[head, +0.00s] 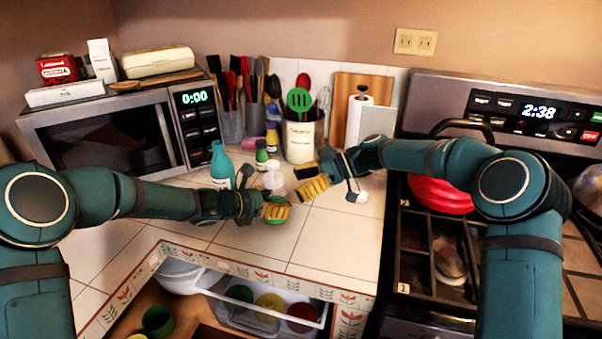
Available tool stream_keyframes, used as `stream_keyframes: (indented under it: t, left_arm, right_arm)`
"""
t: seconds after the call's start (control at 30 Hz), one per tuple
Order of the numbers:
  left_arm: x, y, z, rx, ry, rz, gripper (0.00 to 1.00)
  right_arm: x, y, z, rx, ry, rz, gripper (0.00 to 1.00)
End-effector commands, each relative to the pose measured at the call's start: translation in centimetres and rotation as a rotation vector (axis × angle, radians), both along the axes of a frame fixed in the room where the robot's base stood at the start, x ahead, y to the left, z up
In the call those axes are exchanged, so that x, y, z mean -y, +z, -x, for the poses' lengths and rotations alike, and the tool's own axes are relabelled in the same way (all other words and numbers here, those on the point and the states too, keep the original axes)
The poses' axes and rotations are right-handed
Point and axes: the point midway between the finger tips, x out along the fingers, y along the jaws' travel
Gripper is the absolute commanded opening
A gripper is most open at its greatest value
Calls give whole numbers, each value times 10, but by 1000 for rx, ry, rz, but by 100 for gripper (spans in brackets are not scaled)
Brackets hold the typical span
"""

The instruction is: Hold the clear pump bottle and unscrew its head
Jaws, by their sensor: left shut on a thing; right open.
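The clear pump bottle (273,178) is a small whitish, see-through bottle, upright on the tiled counter in the middle of the head view. My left gripper (275,207) reaches in from the left and is shut at the bottle's lower part, its yellow fingers hiding that part. My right gripper (303,180) comes from the right with its yellow fingers apart, empty, just right of the bottle. The bottle's head is small and hard to make out; I cannot tell whether it is seated tightly.
A utensil crock (300,140) and paper towel roll (359,115) are farther back. The microwave (120,130) is left, the stove (440,250) right. An open drawer (250,318) lies in front.

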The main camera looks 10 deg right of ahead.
Motion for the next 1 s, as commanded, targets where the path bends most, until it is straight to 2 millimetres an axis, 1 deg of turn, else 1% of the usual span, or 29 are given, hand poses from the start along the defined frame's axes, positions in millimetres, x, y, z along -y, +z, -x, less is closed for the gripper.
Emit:
stream_keyframes:
  t: [0.03, 0.13, 0.23, 0.37, 0.8, 1.0]
  left_arm:
    - [0, 1, 0, 1, 0, 0, 26]
    - [0, 1, 0, 1, 0, 0, 26]
    - [0, 1, 0, 1, 0, 0, 26]
    - [0, 1, 0, 1, 0, 0, 26]
    - [0, 1, 0, 1, 0, 0, 26]
    - [0, 1, 0, 1, 0, 0, 26]
  right_arm:
    - [0, 4, -5, 28, 12, -40, 78]
    - [1, 12, -13, 81, 29, -105, 78]
    - [1, 16, -16, 112, 38, -140, 78]
    - [-3, 16, -17, 122, 41, -152, 78]
    - [-45, 6, -17, 120, 41, -149, 78]
    - [-59, 1, -17, 120, 41, -149, 78]
